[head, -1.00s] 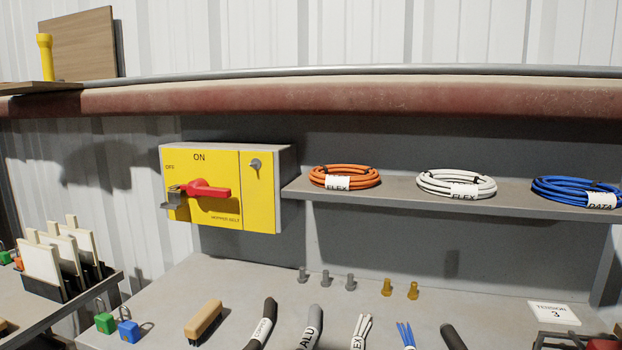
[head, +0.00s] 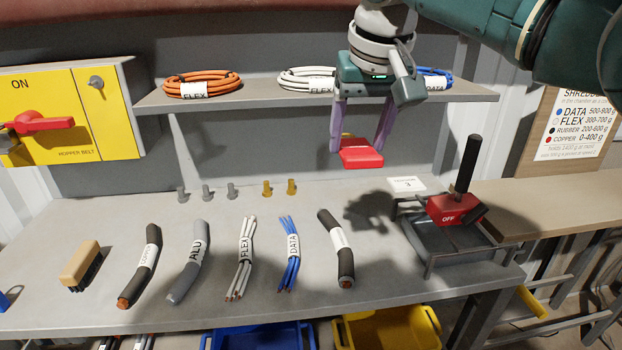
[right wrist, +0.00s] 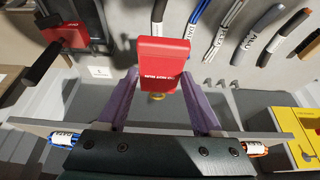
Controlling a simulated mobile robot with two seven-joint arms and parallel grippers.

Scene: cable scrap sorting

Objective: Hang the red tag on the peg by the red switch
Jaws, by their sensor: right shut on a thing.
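My right gripper (head: 360,142) is shut on the red tag (head: 361,157) and holds it above the bench, in front of the shelf. In the right wrist view the tag (right wrist: 163,66) sits between the purple fingers and shows small print. The red switch (head: 42,123) is a handle on the yellow HOPPER BELT box at the left of the head view. A grey peg (head: 96,82) stands out from the box's right panel, with nothing hanging on it. The tag is well to the right of the peg. My left gripper is not in view.
The shelf (head: 220,105) holds orange, white and blue cable coils. Several cable scraps, a brush (head: 80,263) and small grey and yellow bolts lie or stand on the bench (head: 200,310).

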